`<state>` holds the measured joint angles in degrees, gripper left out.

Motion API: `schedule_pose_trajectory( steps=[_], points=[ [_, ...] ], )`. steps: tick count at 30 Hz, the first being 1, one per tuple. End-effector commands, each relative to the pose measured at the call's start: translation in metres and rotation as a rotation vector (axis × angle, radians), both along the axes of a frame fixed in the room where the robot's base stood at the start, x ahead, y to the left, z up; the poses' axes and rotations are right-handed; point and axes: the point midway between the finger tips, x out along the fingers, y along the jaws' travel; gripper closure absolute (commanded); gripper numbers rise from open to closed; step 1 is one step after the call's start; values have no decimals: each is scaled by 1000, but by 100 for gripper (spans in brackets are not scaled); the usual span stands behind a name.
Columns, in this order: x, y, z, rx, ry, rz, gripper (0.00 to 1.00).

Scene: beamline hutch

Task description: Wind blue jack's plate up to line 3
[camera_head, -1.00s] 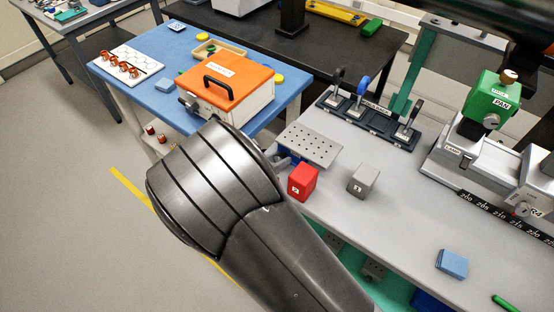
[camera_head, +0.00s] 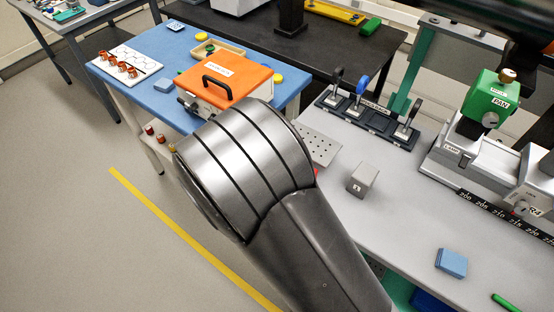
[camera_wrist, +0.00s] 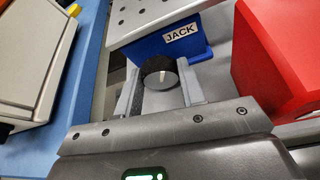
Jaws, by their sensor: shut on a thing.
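The blue jack (camera_wrist: 190,44) shows in the wrist view, with a white JACK label on its side. Its grey perforated plate (camera_wrist: 150,17) is above it. The plate also shows in the head view (camera_head: 322,146), partly behind my arm. A dark round knob (camera_wrist: 153,66) with a white mark on its grey face sticks out from the jack towards me. My gripper (camera_wrist: 160,76) is shut on the knob, with one finger at each side. The jack's body is hidden by my arm in the head view. No numbered height lines on the jack are readable.
A red block (camera_wrist: 283,55) stands close to the right of my gripper. A grey block (camera_head: 363,179) stands on the bench beyond it. An orange-lidded box (camera_head: 228,82) sits on the blue table to the left. A black rack (camera_head: 370,120) is behind the plate.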

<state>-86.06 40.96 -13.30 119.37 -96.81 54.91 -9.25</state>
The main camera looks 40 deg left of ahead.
Motion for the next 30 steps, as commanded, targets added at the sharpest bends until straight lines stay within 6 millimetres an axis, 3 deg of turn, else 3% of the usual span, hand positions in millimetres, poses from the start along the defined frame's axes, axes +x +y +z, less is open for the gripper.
schedule_pose_trajectory(
  steps=[18, 19, 27, 30],
  points=[
    [0, 0, 0, 59, 1, 1, 86],
    [0, 0, 0, 59, 1, 1, 63],
    [0, 0, 0, 58, 0, 1, 42],
    [0, 0, 0, 57, 0, 0, 42]
  ],
)
